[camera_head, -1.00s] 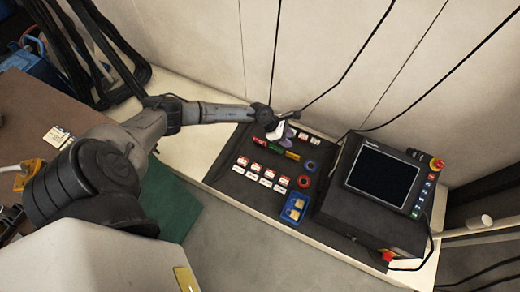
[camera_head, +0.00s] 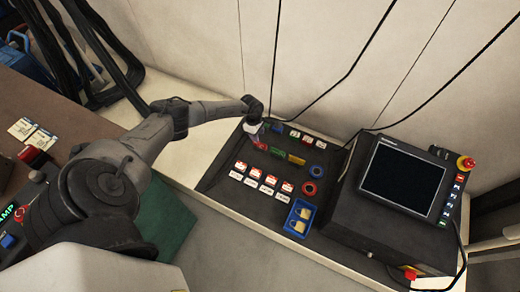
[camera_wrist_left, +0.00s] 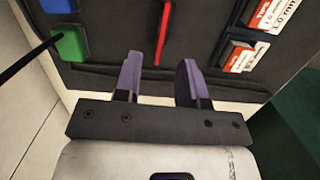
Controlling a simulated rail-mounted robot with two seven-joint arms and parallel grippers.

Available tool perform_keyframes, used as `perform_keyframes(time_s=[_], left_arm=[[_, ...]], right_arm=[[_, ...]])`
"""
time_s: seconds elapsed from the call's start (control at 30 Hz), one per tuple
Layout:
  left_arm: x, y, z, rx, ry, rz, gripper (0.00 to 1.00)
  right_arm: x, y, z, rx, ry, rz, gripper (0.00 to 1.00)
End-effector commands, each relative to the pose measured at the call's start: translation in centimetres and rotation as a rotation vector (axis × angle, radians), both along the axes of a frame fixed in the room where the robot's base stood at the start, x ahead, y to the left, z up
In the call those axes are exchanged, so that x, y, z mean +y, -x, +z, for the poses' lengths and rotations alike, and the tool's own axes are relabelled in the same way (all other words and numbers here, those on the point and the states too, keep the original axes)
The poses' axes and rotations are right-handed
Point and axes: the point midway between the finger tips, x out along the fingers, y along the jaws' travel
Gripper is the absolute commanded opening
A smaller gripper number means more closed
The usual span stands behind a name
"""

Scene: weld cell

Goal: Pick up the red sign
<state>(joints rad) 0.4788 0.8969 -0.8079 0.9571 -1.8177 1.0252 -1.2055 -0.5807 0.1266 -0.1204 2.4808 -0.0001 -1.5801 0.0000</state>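The red sign (camera_wrist_left: 163,30) shows as a thin red strip, seen nearly edge-on, in the left wrist view. Its near end lies in line with the gap between my left gripper's (camera_wrist_left: 161,72) two purple-padded fingers. The fingers are open, with clear space on each side of the strip. My right gripper is not in view.
Blue and green-yellow pieces (camera_head: 297,159) lie close by on the panel. Rows of red-white labels (camera_head: 264,181), two rings (camera_head: 309,188) and a blue tray with padlocks (camera_head: 299,217) are nearer. A screen console (camera_head: 402,180) stands right. The wall is close behind.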

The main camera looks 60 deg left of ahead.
Motion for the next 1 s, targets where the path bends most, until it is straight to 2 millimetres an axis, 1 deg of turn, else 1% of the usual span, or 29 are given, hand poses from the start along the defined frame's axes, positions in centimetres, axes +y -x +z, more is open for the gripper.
perform_keyframes(time_s=[0.03, 0.1, 0.37, 0.47, 0.7, 0.77, 1.0], left_arm=[[-0.1, -0.1, -0.7, 0.000, 0.000, 0.002, 0.37], [-0.1, -0.1, -1.1, -0.001, 0.000, 0.002, 0.37], [-0.3, -0.2, -1.8, -0.002, 0.001, 0.001, 0.37], [-0.6, -0.3, -2.7, -0.001, 0.003, 0.002, 0.37], [-1.3, -0.6, -5.8, -0.001, 0.002, 0.003, 0.37], [-1.4, -0.6, -6.3, -0.001, 0.003, 0.002, 0.37], [-1.4, -0.7, -6.3, -0.001, 0.001, 0.002, 0.37]], right_arm=[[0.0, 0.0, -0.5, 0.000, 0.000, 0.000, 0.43], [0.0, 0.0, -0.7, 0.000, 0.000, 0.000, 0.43], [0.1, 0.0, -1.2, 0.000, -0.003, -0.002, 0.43], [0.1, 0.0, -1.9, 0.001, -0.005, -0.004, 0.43], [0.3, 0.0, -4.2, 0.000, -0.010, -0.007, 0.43], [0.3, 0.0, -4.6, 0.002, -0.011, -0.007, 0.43], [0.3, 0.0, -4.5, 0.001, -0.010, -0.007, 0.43]])
